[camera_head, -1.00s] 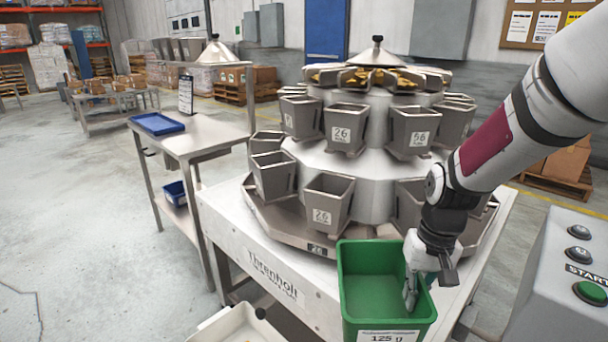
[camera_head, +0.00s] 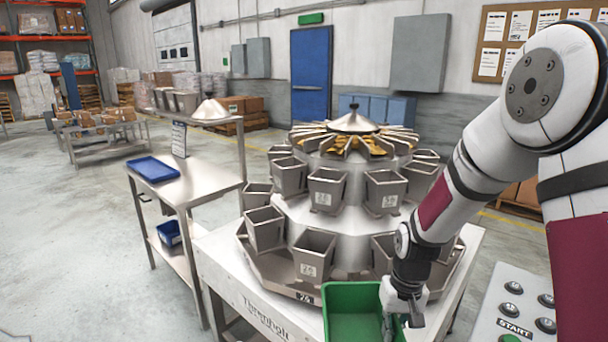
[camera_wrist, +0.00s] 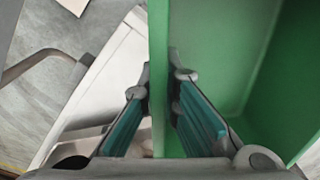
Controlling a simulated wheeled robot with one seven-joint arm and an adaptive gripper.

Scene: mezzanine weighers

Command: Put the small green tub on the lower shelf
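The green tub (camera_head: 350,303) stands at the front right of the weigher table in the head view, partly cut off by the lower picture edge. My gripper (camera_head: 396,318) is at its right side. In the wrist view my gripper (camera_wrist: 159,80) has one finger outside and one inside the tub wall (camera_wrist: 158,40). Both fingertips appear closed against that wall. The tub's inside looks empty where visible. A steel side table at the left has a lower shelf (camera_head: 180,258) near the floor.
A small blue bin (camera_head: 169,233) occupies part of the lower shelf. A blue tray (camera_head: 153,169) lies on the side table's top. The multihead weigher (camera_head: 345,225) fills the middle behind the tub. A control box (camera_head: 512,308) stands at the right. Floor at the left is open.

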